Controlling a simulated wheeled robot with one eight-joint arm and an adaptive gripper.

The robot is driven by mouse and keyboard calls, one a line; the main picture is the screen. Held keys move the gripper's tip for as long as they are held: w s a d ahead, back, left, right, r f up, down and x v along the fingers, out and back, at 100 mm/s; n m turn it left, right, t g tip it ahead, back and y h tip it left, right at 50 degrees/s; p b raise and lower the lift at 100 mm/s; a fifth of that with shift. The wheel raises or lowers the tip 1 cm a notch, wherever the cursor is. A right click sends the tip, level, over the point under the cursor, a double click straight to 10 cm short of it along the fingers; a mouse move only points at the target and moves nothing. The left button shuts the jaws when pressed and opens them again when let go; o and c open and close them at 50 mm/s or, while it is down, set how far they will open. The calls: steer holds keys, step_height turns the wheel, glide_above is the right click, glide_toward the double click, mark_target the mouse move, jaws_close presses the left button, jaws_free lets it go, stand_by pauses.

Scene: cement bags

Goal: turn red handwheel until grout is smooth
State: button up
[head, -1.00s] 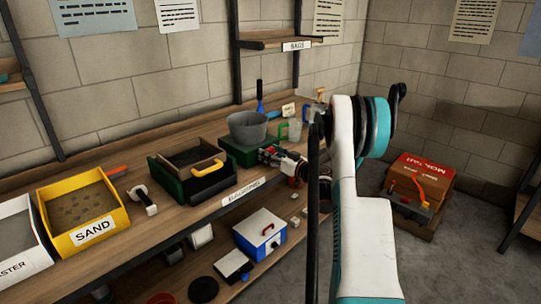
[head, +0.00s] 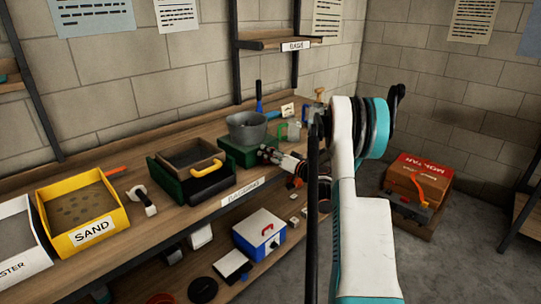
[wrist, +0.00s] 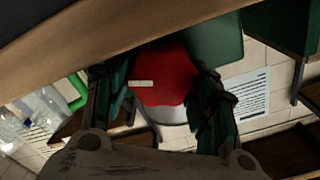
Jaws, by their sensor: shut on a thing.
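The red handwheel (wrist: 168,82) fills the space between the two dark fingers of my gripper (wrist: 163,92) in the wrist view. My gripper is shut on it, with a finger on each side. A small pale mark shows on the red face. In the head view my gripper (head: 268,154) is at the front of a green base (head: 236,152), and the handwheel is hidden there. A grey bucket (head: 247,130) stands on the green base. The grout surface inside the bucket cannot be made out.
A green-and-black box with a yellow handle (head: 208,179) stands left of the green base. A yellow sand bin (head: 94,232) is farther left. A clear jug with a green handle (head: 291,131) stands behind my gripper. A blue-and-white box (head: 259,240) is on the lower shelf.

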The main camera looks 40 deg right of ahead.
steer(key=o, duration=1.1)
steer(key=shift+n, duration=0.3)
